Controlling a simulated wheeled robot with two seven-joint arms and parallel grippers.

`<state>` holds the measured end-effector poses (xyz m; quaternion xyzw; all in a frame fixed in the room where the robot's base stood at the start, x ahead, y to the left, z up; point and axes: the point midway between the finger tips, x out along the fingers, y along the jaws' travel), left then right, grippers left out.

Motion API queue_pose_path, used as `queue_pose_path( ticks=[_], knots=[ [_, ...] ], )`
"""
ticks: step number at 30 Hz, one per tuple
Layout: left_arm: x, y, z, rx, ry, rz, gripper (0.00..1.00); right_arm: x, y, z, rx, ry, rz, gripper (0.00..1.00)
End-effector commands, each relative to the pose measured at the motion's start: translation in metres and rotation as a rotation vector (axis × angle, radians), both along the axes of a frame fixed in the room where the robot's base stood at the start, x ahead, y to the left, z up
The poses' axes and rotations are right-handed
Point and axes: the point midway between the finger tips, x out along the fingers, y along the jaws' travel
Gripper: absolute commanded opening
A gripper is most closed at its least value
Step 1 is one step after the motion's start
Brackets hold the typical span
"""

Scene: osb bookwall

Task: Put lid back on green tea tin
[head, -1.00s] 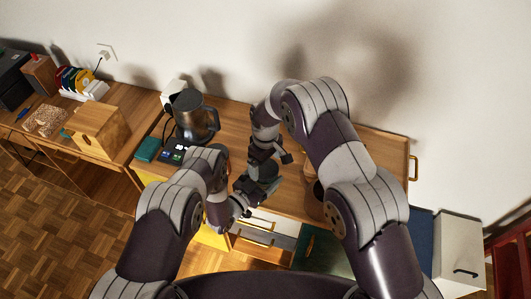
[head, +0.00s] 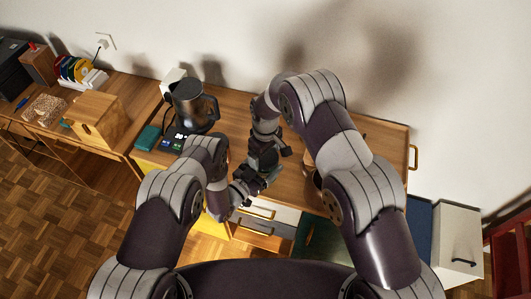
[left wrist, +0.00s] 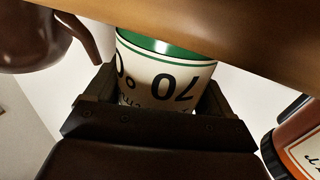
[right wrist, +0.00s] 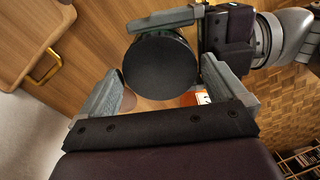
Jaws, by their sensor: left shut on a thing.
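The tea tin (left wrist: 165,78) is white with dark print and a green band, and my left gripper (left wrist: 155,98) is shut around its side. In the right wrist view a round black disc (right wrist: 160,72), apparently the lid, faces the camera, with part of my left gripper (right wrist: 165,18) beside it. My right gripper (right wrist: 163,78) has one finger on each side of the disc; whether they press on it is unclear. In the head view both grippers meet over the cabinet top, my right one (head: 262,160) above my left one (head: 262,183); they hide the tin.
A dark kettle (head: 192,108) stands on the cabinet top (head: 235,115) to the left. A teal box (head: 147,138) lies near the left edge. An orange container with a white label (left wrist: 300,145) is close by in the left wrist view.

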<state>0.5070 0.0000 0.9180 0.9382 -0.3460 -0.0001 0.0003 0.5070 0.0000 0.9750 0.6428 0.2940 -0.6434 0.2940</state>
Motion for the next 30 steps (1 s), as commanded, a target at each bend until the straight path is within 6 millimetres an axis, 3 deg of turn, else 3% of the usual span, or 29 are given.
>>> queue_pose_path(
  ticks=[9,22,30],
  knots=[
    [0.0,0.0,0.0,-0.001,-0.001,0.0,0.0,0.001,0.0,0.007,0.0,-0.001,0.0,1.0],
    [0.0,0.0,0.0,-0.001,-0.001,0.0,0.0,0.001,0.0,0.095,0.001,-0.002,0.0,1.0],
    [0.0,0.0,0.0,-0.001,-0.001,0.0,0.0,0.0,0.0,0.119,-0.001,0.001,0.0,1.0]
  ],
)
